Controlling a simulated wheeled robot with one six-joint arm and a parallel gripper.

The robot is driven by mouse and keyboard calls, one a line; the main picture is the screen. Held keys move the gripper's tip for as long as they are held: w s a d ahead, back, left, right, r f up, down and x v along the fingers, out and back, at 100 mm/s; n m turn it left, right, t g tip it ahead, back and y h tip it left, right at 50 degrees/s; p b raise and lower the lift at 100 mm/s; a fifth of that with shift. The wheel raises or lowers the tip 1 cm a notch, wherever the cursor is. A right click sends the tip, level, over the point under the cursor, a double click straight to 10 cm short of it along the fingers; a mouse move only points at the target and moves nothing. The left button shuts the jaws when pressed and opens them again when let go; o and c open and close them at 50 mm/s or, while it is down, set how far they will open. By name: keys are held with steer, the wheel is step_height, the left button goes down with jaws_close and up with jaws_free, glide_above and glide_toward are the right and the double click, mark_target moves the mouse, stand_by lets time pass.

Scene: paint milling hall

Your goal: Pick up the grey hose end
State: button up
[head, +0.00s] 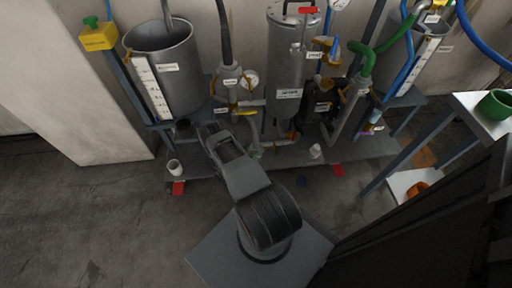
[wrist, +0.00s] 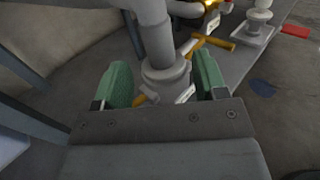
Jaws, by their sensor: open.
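My gripper (wrist: 160,85) is open in the wrist view, with one green finger pad on each side of a grey upright pipe or hose (wrist: 155,35) with a thick collar (wrist: 165,77). The collar lies between the pads, with a gap showing on both sides. It looks like the grey hose end, but its lower part is hidden by my gripper body. In the head view my arm reaches to the lower left of the pipework, and my fingertips are hidden. A grey hose (head: 256,135) runs down just right of my wrist there.
A grey tank (head: 165,75) stands behind left, and a lidded cylinder (head: 287,75) stands right of centre. Yellow handles (wrist: 218,42) and a pale fitting (wrist: 257,20) are close by. A white table (head: 480,115) is at the right. The left floor is clear.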

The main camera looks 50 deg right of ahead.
mark_target(254, 146)
steer(key=shift+w+d+f+b, duration=0.15)
steer(key=shift+d+b, duration=0.3)
steer(key=shift+d, duration=1.05)
steer(key=shift+w+d+r+b, duration=0.15)
steer(key=shift+d+b, duration=0.3)
steer(key=shift+d, duration=1)
steer(key=shift+f, duration=0.1)
steer(key=shift+c, duration=0.3)
jaws_close()
